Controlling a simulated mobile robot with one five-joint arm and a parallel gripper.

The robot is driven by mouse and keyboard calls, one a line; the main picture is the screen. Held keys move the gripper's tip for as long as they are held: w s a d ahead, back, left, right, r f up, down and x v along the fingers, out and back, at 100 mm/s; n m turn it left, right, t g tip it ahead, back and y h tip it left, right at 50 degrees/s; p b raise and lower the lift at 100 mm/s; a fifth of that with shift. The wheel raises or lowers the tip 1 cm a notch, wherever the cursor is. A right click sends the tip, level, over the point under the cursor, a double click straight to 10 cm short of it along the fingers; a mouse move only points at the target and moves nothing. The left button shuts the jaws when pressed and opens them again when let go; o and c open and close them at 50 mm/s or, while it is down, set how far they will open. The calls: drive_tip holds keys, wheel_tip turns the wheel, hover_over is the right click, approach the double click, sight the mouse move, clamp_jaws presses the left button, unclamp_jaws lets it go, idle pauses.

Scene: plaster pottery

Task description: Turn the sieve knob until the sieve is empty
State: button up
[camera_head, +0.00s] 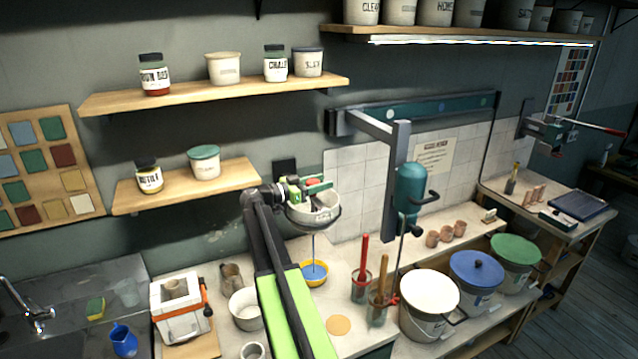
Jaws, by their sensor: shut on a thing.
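The sieve (311,212) is a round white bowl with a dark band, hanging above the worktop at the middle of the picture. A red knob (314,182) shows at its top. My gripper (304,186) is at the sieve's top, shut at the knob; its fingertips are small and partly hidden by my own green and black arm. How much is left in the sieve cannot be told.
A teal mixer (411,188) hangs on a grey stand to the right. Jars with red and brown handles (362,287) stand below. Lidded buckets (429,297) line the right. A white bowl (245,308) and a white-and-orange box (178,310) stand left. Wooden shelves (215,95) hang behind.

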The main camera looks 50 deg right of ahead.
drive_tip(key=shift+m+g+y, duration=0.4)
drive_tip(key=shift+m+g, duration=0.2)
drive_tip(key=shift+g, duration=0.3)
drive_tip(key=shift+s, duration=0.1)
drive_tip(key=o, duration=1.4)
drive_tip(key=v, duration=1.7)
drive_tip(key=shift+w+a, duration=0.2)
drive_tip(key=shift+w, duration=0.05)
